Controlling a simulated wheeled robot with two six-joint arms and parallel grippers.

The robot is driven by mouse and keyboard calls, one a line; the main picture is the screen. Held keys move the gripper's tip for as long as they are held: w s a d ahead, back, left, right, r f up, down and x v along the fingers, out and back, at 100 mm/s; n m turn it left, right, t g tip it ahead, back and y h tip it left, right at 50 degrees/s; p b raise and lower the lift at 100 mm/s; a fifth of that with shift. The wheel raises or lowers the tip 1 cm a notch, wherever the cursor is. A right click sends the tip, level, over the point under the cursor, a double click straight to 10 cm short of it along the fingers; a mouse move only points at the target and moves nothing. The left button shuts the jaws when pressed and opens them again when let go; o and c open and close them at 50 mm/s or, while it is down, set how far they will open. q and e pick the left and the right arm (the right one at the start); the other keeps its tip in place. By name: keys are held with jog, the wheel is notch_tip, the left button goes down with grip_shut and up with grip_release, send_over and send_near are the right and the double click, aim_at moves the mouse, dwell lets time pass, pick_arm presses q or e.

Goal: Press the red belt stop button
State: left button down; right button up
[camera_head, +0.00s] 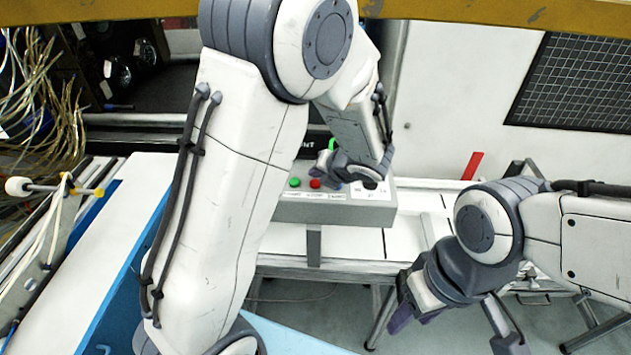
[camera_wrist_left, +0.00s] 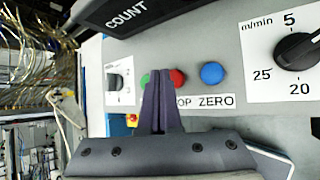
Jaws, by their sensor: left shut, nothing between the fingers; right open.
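The red button (camera_head: 315,183) sits on the grey control box (camera_head: 335,211) in the head view, between a green button (camera_head: 294,182) and the left gripper's tip area. In the left wrist view the red button (camera_wrist_left: 180,77) shows beside and partly behind the fingertips. The green button (camera_wrist_left: 145,79) is to its left and a blue button (camera_wrist_left: 212,73) to its right. My left gripper (camera_wrist_left: 162,72) is shut and empty, its fingertips in front of the panel between green and red; contact cannot be told. My right gripper (camera_head: 455,322) is open and empty, low at the right.
A speed dial (camera_wrist_left: 297,51) is at the right of the panel, and another small dial (camera_wrist_left: 116,84) at the left. A black COUNT display (camera_wrist_left: 130,14) is above the buttons. A white bench (camera_head: 412,231) stretches right of the box.

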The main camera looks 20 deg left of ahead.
aim_at(317, 186)
dwell(0.7)
pick_arm(q)
jog(key=shift+f+b, duration=0.3)
jog(key=shift+f, duration=0.1)
jog(key=shift+f+b, duration=0.4)
jog(key=shift+f, duration=0.15)
dwell(0.5)
jog(key=shift+r, duration=0.1)
jog(key=shift+r+p, duration=0.85)
jog(key=shift+p, duration=0.15)
notch_tip(317, 186, up, 5)
jog(key=p, duration=0.5)
jog(key=shift+r, duration=0.15)
